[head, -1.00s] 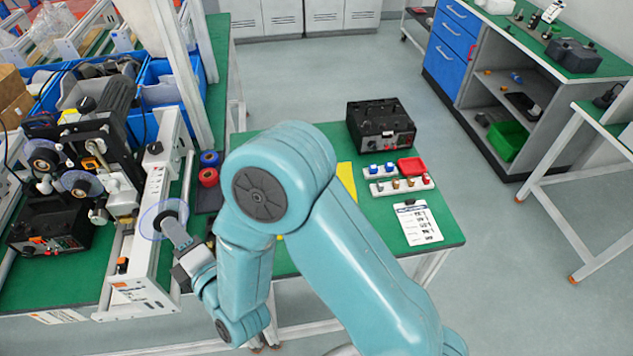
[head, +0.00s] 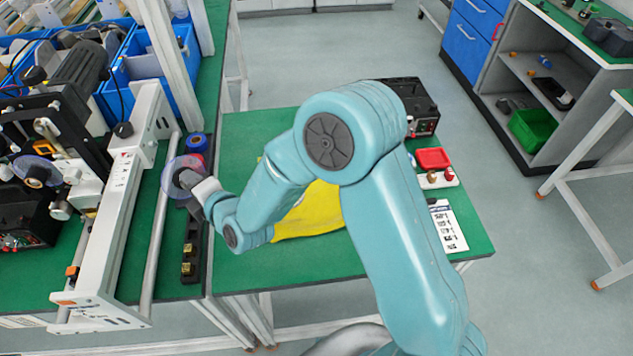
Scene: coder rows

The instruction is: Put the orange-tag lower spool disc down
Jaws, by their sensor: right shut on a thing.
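A clear, thin disc with a dark hub, taken as the spool disc (head: 170,182), is at the tip of my right gripper (head: 198,189). The gripper is shut on it. The disc is held near the right side of the white machine frame, in front of a blue roll (head: 196,141) and a red roll (head: 195,160). I cannot make out an orange tag on it. Whether it touches anything below is unclear. My left gripper is not in view.
The white frame of the coder machine (head: 121,190) stands left of the disc. A narrow black tray (head: 190,258) with small parts lies below it. A yellow sheet (head: 318,214) lies on the green table (head: 252,265), partly behind my right arm. The table's front left is clear.

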